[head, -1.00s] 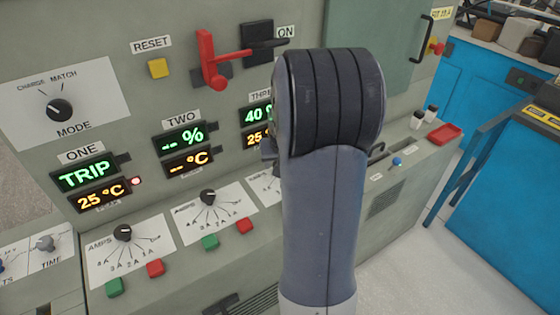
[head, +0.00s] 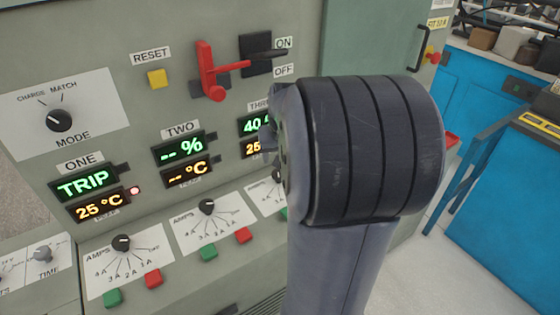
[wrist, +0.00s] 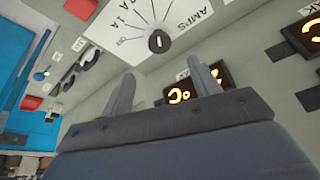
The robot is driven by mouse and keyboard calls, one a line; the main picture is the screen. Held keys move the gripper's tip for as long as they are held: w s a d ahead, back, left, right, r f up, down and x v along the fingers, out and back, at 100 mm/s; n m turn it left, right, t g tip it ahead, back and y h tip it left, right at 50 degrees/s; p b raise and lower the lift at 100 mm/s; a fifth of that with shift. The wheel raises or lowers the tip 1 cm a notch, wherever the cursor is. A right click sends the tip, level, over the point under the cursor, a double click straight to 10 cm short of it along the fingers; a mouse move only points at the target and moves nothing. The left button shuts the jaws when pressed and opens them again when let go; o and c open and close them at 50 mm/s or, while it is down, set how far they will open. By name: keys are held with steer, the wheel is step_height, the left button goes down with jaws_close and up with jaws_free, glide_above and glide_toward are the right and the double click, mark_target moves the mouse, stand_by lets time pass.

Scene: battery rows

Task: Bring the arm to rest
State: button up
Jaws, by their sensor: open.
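My arm (head: 375,150) stands large in the right half of the head view, its thick dark joint in front of the charger panel. My gripper is mostly hidden behind it there. In the wrist view my gripper (wrist: 163,88) shows two grey fingers spread apart with nothing between them. The fingers appear in front of the panel's displays and an amps dial (wrist: 158,41). I cannot tell the exact gap to the panel, and I see no contact.
The panel carries a red lever (head: 207,72), a yellow reset button (head: 157,79), a mode knob (head: 59,120) and lit displays, ONE reading TRIP (head: 84,184). Amps dials and red and green buttons line the ledge below. A blue cabinet (head: 500,205) stands right, with open floor between.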

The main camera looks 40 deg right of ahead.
mark_target(279, 172)
steer(key=shift+s+r, duration=0.15)
steer(key=shift+r, duration=0.25)
steer(key=shift+f, duration=0.15)
steer(key=x, duration=1)
steer(key=shift+f, duration=0.3)
